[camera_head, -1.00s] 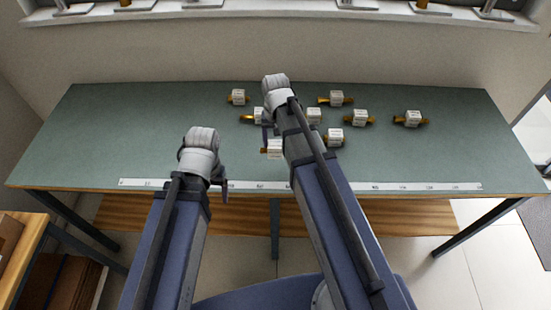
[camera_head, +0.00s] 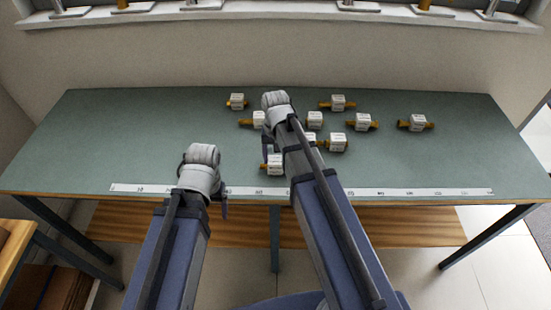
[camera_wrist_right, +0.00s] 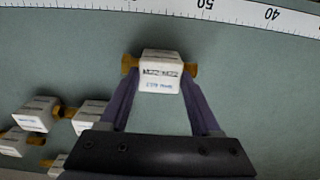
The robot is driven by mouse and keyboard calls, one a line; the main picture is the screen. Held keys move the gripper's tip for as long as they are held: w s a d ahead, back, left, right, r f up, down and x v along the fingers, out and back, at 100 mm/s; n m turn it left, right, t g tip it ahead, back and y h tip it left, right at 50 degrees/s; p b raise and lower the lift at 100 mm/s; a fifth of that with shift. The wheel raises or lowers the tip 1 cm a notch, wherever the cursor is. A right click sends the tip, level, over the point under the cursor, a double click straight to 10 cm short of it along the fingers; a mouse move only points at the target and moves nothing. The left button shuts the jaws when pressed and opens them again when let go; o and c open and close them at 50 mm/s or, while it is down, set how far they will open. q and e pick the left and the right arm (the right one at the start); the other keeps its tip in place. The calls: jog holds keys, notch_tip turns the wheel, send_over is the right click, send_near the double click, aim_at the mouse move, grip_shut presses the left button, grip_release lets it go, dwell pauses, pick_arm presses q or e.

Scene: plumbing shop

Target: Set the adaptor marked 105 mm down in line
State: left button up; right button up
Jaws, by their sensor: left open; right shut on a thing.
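My right gripper (camera_head: 267,150) is shut on a white block-shaped adaptor (camera_head: 274,164) with brass ends. In the right wrist view the same adaptor (camera_wrist_right: 160,72) sits between the two fingers (camera_wrist_right: 158,92), its brass ends sticking out sideways. Its face carries a dark line and blue lettering too blurred to read surely. I cannot tell whether it touches the table. It is just behind the white ruler strip (camera_head: 300,191). My left gripper (camera_head: 224,203) is open and empty at the left, near the strip; its fingers are mostly hidden. No 105 mm mark is readable.
Several similar adaptors lie behind and to the right, such as these (camera_head: 337,143) (camera_head: 362,122) (camera_head: 415,123). More show at lower left in the wrist view (camera_wrist_right: 37,115). The green table (camera_head: 120,140) is clear at left and far right. A windowsill (camera_head: 250,12) runs behind.

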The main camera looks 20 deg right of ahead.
aim_at(276, 160)
jog(key=shift+f, duration=0.1)
jog(key=shift+f, duration=0.15)
jog(key=o, duration=1.5)
jog(key=shift+c, duration=0.2)
jog(key=shift+r, duration=0.2)
notch_tip(276, 160, up, 12)
jog(key=p, duration=1.2)
notch_tip(276, 160, down, 12)
jog(key=b, duration=1.2)
